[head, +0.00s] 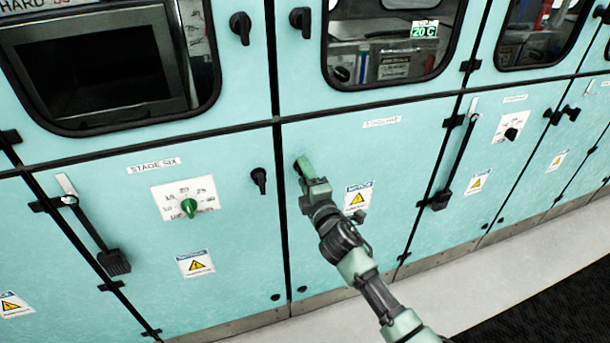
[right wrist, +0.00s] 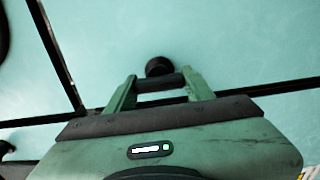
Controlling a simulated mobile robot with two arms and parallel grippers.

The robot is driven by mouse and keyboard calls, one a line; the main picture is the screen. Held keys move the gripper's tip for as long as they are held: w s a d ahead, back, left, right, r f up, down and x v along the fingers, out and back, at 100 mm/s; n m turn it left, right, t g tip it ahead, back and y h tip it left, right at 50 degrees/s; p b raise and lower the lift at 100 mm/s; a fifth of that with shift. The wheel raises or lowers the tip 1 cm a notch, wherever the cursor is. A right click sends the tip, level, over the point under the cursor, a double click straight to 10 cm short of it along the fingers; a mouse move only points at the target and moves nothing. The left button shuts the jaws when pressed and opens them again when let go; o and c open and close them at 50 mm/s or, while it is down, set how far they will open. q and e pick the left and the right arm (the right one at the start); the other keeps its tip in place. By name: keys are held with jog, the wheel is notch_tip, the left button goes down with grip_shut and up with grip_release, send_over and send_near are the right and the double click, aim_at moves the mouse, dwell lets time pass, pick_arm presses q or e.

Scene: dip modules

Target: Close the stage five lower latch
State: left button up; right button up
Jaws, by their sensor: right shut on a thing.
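The stage five lower latch shows in the right wrist view as a black handle (right wrist: 158,68) on the pale teal door. My right gripper (right wrist: 160,88) has its green fingers on either side of the handle and is shut on it. In the head view my right gripper (head: 303,167) is against the upper left part of the lower door (head: 400,185) and hides the latch there. I cannot tell the latch's exact angle. The label (head: 382,121) above this door is hard to read. My left gripper is not in view.
Left of the seam, the stage six lower door carries a black latch (head: 259,181) and a green-knobbed dial (head: 188,206). Upper latches (head: 240,27) and (head: 301,20) sit above. A long black lever (head: 455,160) stands to the right. The pale floor (head: 500,270) in front looks clear.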

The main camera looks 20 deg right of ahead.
dwell(0.3)
jog(key=o, duration=1.4)
jog(key=s, duration=0.7)
jog(key=shift+s+d, duration=0.1)
jog(key=shift+s, duration=0.3)
